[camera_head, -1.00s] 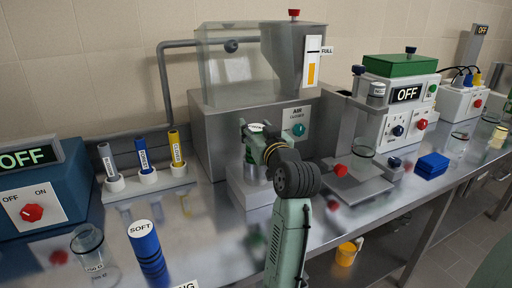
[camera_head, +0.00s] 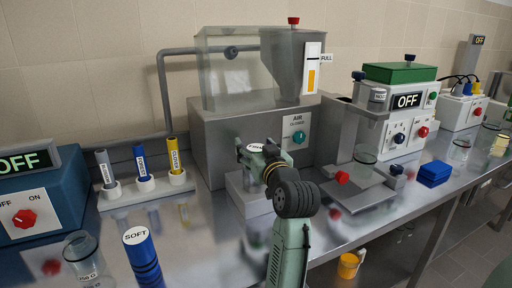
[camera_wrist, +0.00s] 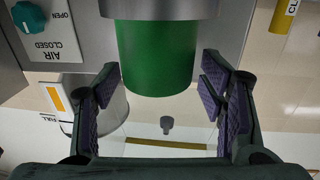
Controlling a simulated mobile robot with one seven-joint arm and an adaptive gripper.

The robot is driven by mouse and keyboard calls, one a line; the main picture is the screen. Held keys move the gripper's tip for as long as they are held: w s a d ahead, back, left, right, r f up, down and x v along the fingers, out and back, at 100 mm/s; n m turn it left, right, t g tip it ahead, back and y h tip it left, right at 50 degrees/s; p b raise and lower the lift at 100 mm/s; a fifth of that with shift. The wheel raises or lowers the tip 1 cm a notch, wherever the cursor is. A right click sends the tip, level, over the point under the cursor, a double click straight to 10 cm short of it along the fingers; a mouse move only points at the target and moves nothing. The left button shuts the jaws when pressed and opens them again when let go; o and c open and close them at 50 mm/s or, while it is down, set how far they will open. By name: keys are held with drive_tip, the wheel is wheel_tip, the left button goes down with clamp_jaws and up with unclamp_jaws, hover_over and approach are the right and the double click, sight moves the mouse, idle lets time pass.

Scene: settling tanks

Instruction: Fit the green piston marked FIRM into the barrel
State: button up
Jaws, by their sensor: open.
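The green piston (camera_wrist: 158,58) stands between my fingers in the wrist view, which is upside down. Its white-labelled top (camera_head: 256,147) shows in the head view, too small to read. A grey metal cylinder, seemingly the barrel (camera_wrist: 158,9), meets the piston's lower end; how deep the piston sits in it I cannot tell. The barrel stands on a pale block (camera_head: 238,196) in front of the air cylinder box. My gripper (camera_wrist: 166,108) is open, with purple pads on either side of the piston and gaps between. In the head view my gripper (camera_head: 257,158) hides much of the piston and barrel.
A blue piston marked SOFT (camera_head: 145,262) and a glass beaker (camera_head: 84,258) stand at the front left. Behind them is a rack (camera_head: 150,190) of three coloured tubes. The air box (camera_head: 240,130) rises close behind my gripper. A press stand (camera_head: 360,190) is to the right.

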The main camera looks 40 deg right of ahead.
drive_tip(key=b+v, duration=0.3)
drive_tip(key=v, duration=0.9)
idle(0.4)
